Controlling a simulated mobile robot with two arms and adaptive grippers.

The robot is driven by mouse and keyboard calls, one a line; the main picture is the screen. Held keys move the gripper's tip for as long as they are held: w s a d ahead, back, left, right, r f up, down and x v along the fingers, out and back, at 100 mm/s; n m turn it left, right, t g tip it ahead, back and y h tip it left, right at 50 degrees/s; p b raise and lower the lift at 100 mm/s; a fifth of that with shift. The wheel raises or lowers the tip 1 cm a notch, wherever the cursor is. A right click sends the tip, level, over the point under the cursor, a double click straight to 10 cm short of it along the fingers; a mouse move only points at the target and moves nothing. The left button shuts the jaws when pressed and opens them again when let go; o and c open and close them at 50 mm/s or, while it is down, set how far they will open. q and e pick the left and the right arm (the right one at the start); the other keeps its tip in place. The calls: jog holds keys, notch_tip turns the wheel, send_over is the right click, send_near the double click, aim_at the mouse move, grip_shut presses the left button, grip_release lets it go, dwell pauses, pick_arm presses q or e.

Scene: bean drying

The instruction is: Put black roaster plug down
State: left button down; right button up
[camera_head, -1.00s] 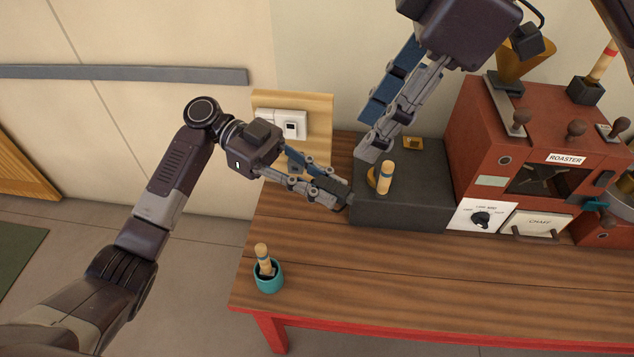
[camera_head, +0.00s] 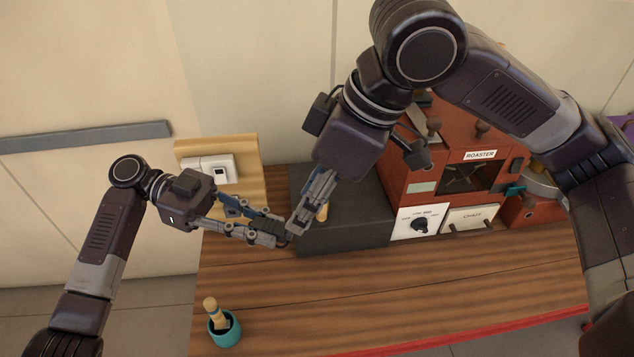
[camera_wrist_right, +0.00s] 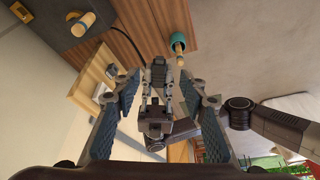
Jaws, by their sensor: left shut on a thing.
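My left gripper (camera_head: 280,232) is shut on the black roaster plug (camera_wrist_right: 158,72), beside the left end of the dark grey block and above the wooden table. Its fingers hide much of the plug in the head view. In the right wrist view a dark cord runs up and left from near the plug. My right gripper (camera_wrist_right: 160,88) is open, its two blue-padded fingers apart on either side of the left gripper's fingers and the plug. In the head view its fingers reach down close to the left gripper's tips. I cannot tell whether they touch.
A white wall socket (camera_head: 208,170) sits on a wooden board (camera_head: 240,152) behind my left gripper. The dark grey block (camera_head: 350,232) and red roaster (camera_head: 405,170) stand to the right. A teal cup (camera_head: 224,336) with a wooden-handled tool stands at front left.

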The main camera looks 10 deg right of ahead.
aim_at(288, 232)
jog(key=x, duration=0.7)
jog(key=shift+a+f, duration=0.1)
jog(key=shift+f, duration=0.15)
jog(key=c, duration=1)
pick_arm(q)
jog(key=c, duration=1.7)
grip_release()
pick_arm(e)
grip_shut()
